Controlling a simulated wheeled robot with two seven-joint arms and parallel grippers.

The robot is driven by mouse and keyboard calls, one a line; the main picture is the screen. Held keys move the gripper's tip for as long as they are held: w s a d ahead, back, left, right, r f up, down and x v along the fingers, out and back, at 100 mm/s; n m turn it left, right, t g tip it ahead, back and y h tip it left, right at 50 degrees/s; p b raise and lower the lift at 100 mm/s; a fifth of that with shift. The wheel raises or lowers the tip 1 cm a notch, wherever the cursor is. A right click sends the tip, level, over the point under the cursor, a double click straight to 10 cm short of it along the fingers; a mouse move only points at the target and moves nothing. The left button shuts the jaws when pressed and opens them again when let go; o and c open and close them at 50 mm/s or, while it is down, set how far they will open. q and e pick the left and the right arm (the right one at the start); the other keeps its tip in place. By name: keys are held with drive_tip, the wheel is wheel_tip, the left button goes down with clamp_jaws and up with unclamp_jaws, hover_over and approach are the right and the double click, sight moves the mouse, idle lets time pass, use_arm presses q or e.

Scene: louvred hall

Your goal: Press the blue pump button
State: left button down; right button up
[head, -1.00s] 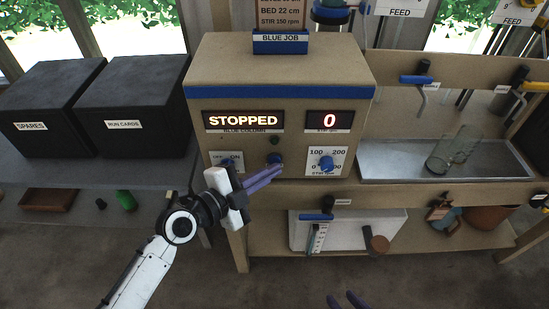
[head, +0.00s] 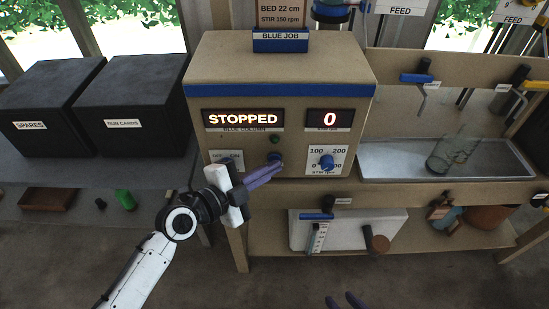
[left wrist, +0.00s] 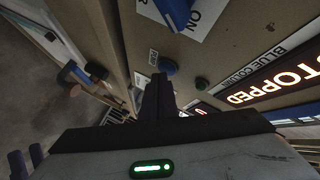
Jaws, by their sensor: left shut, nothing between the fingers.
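The control box (head: 215,75) has a blue stripe, a STOPPED display (head: 243,119) and a second display reading 0 (head: 329,119). The round blue pump button (head: 274,157) is on its front, below a small dark green lamp (head: 275,139). My left gripper (head: 280,165) is shut and empty, its purple fingertips just in front of and slightly below the button. In the left wrist view the blue button (left wrist: 168,67) shows just past the fingertips (left wrist: 158,78); contact cannot be told. My right gripper (head: 346,300) is open at the bottom edge, partly cut off.
An OFF/ON switch (head: 228,161) is left of the button and a blue stir knob (head: 326,162) is right of it. Black boxes (head: 135,105) stand at left. A metal tray (head: 400,174) with a glass beaker (head: 446,155) is at right. A lower shelf (head: 270,240) lies beneath.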

use_arm(q)
drive_tip(key=shift+w+a, duration=0.1)
drive_tip(key=shift+w, duration=0.1)
idle(0.3)
drive_tip(key=shift+s, duration=0.35)
drive_tip(key=s+p, duration=0.1)
drive_tip(key=s, duration=0.5)
drive_tip(key=shift+p, duration=0.3)
